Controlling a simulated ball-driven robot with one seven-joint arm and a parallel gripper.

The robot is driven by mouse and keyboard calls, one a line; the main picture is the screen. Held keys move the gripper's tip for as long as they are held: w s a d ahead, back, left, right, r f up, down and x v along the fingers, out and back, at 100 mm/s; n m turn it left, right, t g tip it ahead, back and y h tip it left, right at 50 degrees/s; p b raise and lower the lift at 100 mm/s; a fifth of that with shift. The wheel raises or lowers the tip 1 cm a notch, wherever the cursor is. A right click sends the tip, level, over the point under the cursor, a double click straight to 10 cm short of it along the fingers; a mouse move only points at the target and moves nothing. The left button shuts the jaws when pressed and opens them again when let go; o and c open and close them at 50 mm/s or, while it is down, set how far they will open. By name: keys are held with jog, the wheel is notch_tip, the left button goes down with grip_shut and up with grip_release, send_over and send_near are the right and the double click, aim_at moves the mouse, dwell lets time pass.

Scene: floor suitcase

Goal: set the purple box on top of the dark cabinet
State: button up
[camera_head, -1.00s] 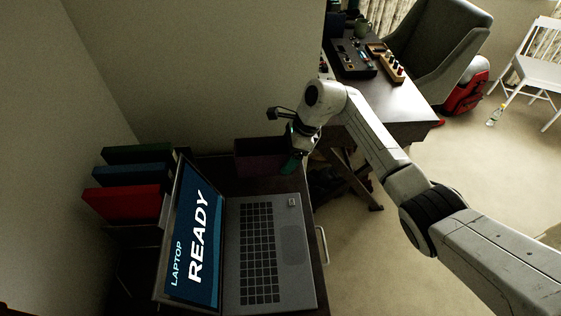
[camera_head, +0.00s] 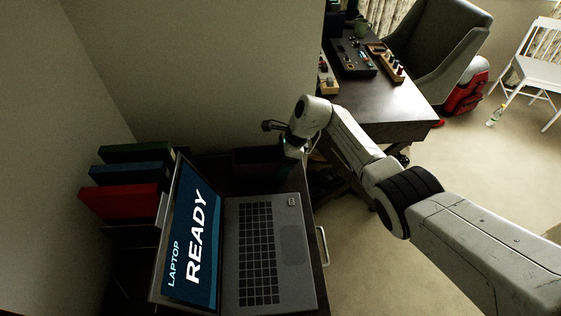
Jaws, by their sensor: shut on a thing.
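The dark purple box (camera_head: 257,161) is at the back of the dark cabinet (camera_head: 212,172), behind the laptop. It is dim, and I cannot tell whether its underside touches the cabinet top. My gripper (camera_head: 286,167) is at the box's right end, shut on it. The fingertips are small and partly hidden by the wrist.
An open laptop (camera_head: 262,250) covers the front of the cabinet top. A wall rises behind. A desk (camera_head: 385,100) with trays, a grey chair (camera_head: 445,50) and a red bag (camera_head: 467,95) lie to the right.

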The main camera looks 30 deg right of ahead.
jog(key=shift+f, duration=0.1)
jog(key=o, duration=1)
jog(key=v, duration=1.2)
